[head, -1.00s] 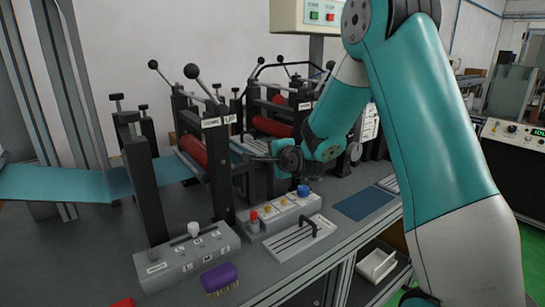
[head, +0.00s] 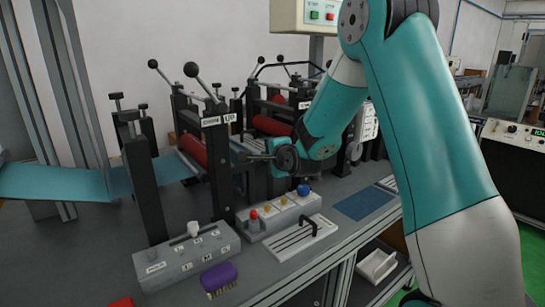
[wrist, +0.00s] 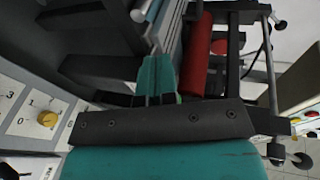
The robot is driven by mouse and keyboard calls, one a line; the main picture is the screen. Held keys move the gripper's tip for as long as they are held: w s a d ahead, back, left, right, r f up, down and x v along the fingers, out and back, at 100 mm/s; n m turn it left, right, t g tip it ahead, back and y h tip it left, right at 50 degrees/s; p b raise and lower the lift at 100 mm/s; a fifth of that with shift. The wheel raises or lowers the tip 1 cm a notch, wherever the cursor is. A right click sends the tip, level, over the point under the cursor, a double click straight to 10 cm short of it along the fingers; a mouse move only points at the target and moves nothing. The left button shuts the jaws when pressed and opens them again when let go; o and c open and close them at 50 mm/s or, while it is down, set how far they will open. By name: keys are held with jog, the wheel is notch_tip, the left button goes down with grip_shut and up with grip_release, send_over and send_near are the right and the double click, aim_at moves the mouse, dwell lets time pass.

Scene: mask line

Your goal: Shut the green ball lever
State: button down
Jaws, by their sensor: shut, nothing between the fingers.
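I cannot make out a green ball lever in either view; it may be hidden behind my arm or the machine frame. My gripper (head: 250,158) is shut and empty, at the near side of the machine, just right of the black post with the UP sign (head: 219,119). Its closed fingers show in the wrist view (wrist: 157,65), pointing in among the machine's dark bars. Levers with black balls (head: 191,70) rise from the top of the roller frame, above and left of my gripper.
Red rollers (head: 193,150) sit in the frame; one also shows in the wrist view (wrist: 195,52). Below my gripper are a knob panel (head: 278,215), a slotted lever plate (head: 290,241) and a switch box (head: 187,255). A purple brush (head: 219,276) lies at the front. A blue mat (head: 364,203) is clear.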

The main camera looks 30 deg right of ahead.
jog(key=shift+w+a, duration=0.15)
jog(key=shift+w, duration=0.1)
jog(key=w+b, duration=0.2)
jog(key=shift+w+a+b, duration=0.1)
jog(key=shift+a+b, duration=0.1)
jog(key=shift+b, duration=0.15)
jog(key=shift+w, duration=0.3)
dwell(0.6)
jog(key=b+v, duration=0.2)
jog(key=v, duration=1.5)
jog(key=shift+s, duration=0.2)
jog(key=shift+r, duration=0.1)
